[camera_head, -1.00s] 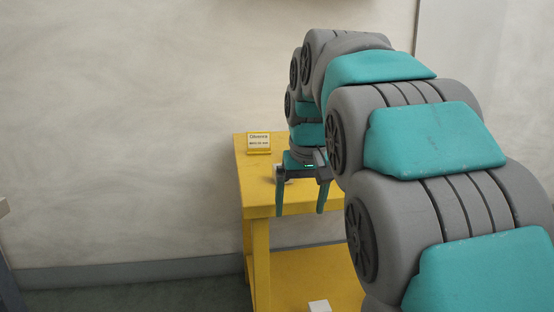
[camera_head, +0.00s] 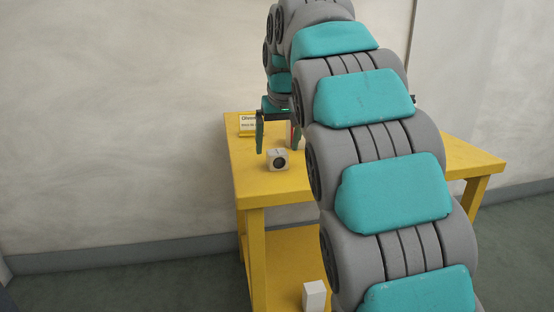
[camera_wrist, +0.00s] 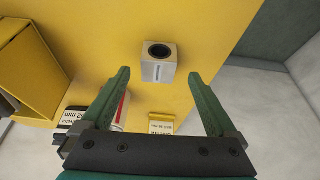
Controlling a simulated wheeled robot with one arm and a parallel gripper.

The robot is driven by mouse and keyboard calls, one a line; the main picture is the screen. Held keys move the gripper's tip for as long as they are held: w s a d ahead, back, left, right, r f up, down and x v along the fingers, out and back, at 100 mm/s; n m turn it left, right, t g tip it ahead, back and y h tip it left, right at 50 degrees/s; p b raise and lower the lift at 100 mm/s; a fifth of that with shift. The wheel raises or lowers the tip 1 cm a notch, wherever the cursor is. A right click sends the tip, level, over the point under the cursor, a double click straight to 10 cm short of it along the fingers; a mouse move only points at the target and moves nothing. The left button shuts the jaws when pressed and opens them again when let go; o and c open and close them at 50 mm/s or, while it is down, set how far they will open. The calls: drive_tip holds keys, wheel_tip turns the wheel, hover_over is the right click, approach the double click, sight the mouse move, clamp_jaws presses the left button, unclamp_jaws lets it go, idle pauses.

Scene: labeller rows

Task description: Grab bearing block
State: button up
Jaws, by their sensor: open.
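The bearing block (camera_head: 278,160) is a small whitish cube with a dark round bore in its face. It sits on the yellow table (camera_head: 262,186) near its left end. In the wrist view the block (camera_wrist: 158,72) lies just beyond the fingertips, roughly centred between them, with its bore and a small label showing. My gripper (camera_head: 276,149) is open and empty, with green fingers pointing down above and behind the block. In the wrist view my gripper (camera_wrist: 159,75) shows both fingers apart, and neither visibly touches the block.
A yellow sign (camera_head: 247,125) stands at the table's back left. The wrist view shows a white cylinder with a red stripe (camera_wrist: 123,108) near the left finger, a small yellow label holder (camera_wrist: 161,124) and a yellow bin (camera_wrist: 28,70). A white box (camera_head: 314,295) is on the lower shelf.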

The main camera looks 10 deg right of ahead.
sight(277, 152)
drive_tip(key=x, duration=0.4)
drive_tip(key=shift+w+d, duration=0.1)
clamp_jaws()
idle(0.6)
